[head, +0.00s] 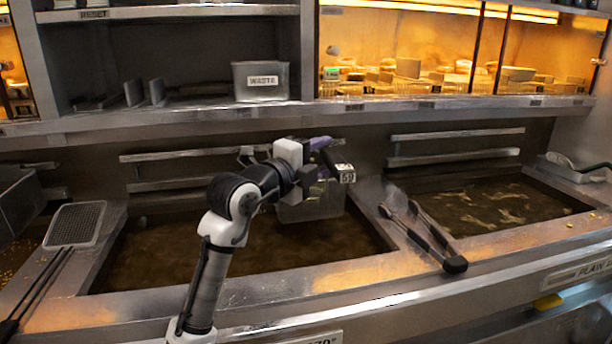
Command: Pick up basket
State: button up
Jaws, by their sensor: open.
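A grey mesh basket (303,211) is in the middle fryer, at its back right, over the dark oil. My gripper (335,172) is above and in front of it, at the level of its upper part. The gripper's jaws are open. The gripper and wrist hide the top of the basket and any handle, so I cannot tell whether the jaws touch it. A second, darker basket (18,208) is at the far left edge, partly out of view.
Black-handled tongs (428,235) lie on the divider right of the middle fryer. A skimmer (75,224) lies on the left divider. The right fryer (480,212) holds oil with food in it. A WASTE bin (261,82) stands on the shelf above, beside a lit warming cabinet (420,55).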

jog(key=shift+w+d, duration=0.4)
jog(key=shift+w, duration=0.2)
grip_shut()
